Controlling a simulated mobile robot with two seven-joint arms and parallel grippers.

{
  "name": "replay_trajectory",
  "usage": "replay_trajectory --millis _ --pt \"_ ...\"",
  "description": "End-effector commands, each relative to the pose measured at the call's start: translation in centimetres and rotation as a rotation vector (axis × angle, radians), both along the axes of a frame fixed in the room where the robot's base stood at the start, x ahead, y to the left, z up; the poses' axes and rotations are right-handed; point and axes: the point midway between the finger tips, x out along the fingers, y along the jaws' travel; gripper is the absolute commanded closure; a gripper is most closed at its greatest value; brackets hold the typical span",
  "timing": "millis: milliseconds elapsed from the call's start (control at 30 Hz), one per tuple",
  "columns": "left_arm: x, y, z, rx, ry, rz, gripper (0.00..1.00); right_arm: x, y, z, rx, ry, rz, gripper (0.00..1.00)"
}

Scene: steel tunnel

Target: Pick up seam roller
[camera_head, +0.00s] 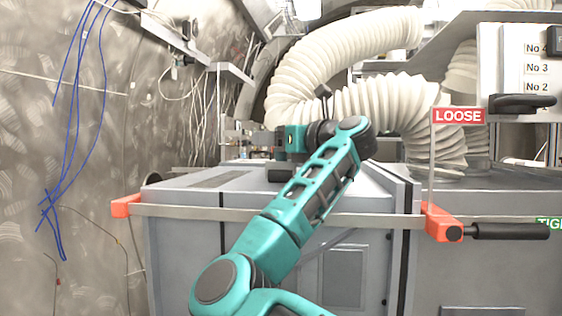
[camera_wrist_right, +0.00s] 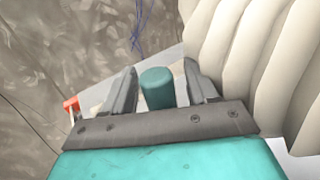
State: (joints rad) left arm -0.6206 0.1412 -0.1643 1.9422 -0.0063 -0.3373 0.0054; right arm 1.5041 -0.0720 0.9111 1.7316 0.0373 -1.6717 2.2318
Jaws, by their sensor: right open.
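In the right wrist view a short teal rounded cylinder (camera_wrist_right: 157,90), which looks like the seam roller's handle, stands between the fingers of my right gripper (camera_wrist_right: 160,68). The fingers are apart, with a gap visible on either side of it. The rest of the tool is hidden. In the head view my right arm reaches over the grey cabinet (camera_head: 190,200), and the right gripper (camera_head: 288,140) is just above its top, near the back. I cannot make out the roller there. My left gripper is not in view.
A ribbed white hose (camera_head: 345,95) curves close behind and right of the gripper. An orange bar clamp (camera_head: 435,222) with a red LOOSE flag (camera_head: 458,116) spans the cabinet front. Blue cables (camera_head: 75,140) hang on the left wall. The cabinet top's left part looks clear.

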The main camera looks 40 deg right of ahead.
Motion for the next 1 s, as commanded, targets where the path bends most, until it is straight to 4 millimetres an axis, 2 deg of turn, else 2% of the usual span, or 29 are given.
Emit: replay_trajectory --millis 167,767,1000 --pt "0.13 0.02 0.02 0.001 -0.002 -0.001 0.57 0.01 0.00 -0.02 0.000 0.000 0.000 0.42" --pt "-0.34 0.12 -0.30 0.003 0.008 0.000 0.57 -0.04 -0.02 0.01 0.000 -0.001 -0.001 0.98" --pt "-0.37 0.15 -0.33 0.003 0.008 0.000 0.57 -0.05 -0.02 0.02 -0.001 -0.001 -0.001 1.00"
